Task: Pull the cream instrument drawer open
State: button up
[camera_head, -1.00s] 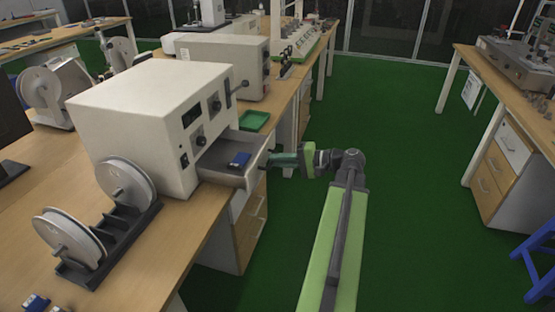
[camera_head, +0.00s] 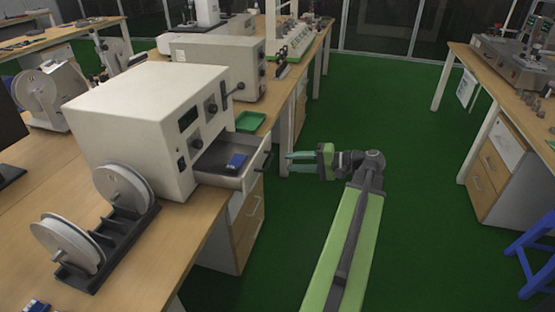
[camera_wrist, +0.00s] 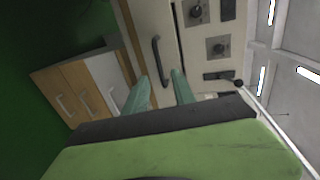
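The cream instrument drawer (camera_head: 222,181) is pulled out of the cream instrument box (camera_head: 140,115), with its grey inside showing. A small blue item (camera_head: 236,161) lies in it. The dark bar handle (camera_head: 265,162) is on the drawer's front; it also shows in the wrist view (camera_wrist: 160,60), beyond the fingertips. My gripper (camera_head: 288,157) is to the right of the handle, apart from it, with its green fingers pointing at the drawer front. In the wrist view the two fingers (camera_wrist: 160,85) are spread with nothing between them.
A green tray (camera_head: 250,121) lies on the wooden bench beyond the drawer. A reel stand (camera_head: 118,222) stands at the box's near side. Bench drawers (camera_head: 245,220) are below. Green floor (camera_head: 410,130) is clear to the right, up to another bench.

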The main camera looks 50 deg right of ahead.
jog(key=p+v, duration=0.1)
jog(key=v, duration=0.9)
jog(key=shift+p, duration=0.3)
jog(key=shift+f, duration=0.1)
